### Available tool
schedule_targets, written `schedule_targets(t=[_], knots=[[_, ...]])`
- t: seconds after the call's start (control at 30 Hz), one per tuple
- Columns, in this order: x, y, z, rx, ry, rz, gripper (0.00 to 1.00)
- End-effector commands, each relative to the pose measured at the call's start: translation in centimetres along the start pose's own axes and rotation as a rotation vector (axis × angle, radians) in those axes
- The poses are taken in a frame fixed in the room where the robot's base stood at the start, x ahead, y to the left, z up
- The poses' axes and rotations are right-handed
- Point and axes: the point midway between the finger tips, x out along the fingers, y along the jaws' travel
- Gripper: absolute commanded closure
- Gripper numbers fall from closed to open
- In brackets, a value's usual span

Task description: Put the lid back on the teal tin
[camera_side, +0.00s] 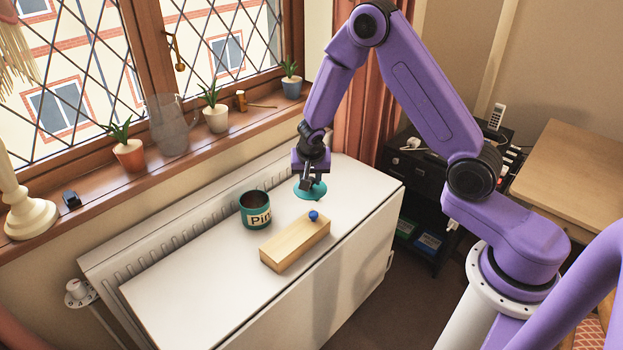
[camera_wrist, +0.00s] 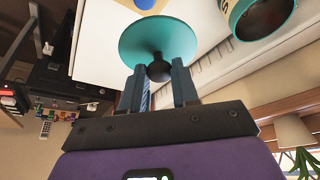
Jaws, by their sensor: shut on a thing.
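The teal tin (camera_side: 255,212) stands upright and open on the white surface, with a cream label on its side. In the wrist view the tin (camera_wrist: 262,12) shows at the top right with its open mouth. The teal lid (camera_side: 310,191) is a round disc with a dark knob (camera_wrist: 159,69); in the wrist view its disc (camera_wrist: 150,38) is in full sight. My gripper (camera_side: 308,182) is shut on the lid's knob. The lid is to the right of the tin and apart from it. I cannot tell for sure whether it clears the surface.
A wooden block (camera_side: 295,244) with a blue ball (camera_side: 314,215) on it lies in front of the tin and lid. A windowsill (camera_side: 190,147) with several potted plants and a glass jug (camera_side: 170,125) runs behind. The left of the white surface (camera_side: 190,290) is clear.

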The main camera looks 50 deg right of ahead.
Motion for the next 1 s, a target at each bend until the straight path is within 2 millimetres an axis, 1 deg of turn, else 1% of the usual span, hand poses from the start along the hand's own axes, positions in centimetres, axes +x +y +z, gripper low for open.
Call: schedule_targets(t=[0.17, 0.33, 0.5, 0.6, 0.7, 0.8, 1.0], knots=[[0.2, -3.1, -1.8, 0.01, 0.002, 0.0, 1.0], [0.2, -7.0, -3.3, 0.021, 0.002, 0.005, 1.0], [-0.1, -11.0, -3.8, 0.023, 0.001, 0.007, 1.0], [-0.4, -13.1, -3.7, 0.018, 0.0, 0.006, 1.0], [-0.7, -14.7, -3.5, 0.012, 0.0, 0.003, 1.0], [-0.9, -15.7, -3.3, 0.005, -0.001, 0.003, 1.0], [-0.9, -16.4, -3.1, 0.0, -0.001, 0.001, 1.0]])
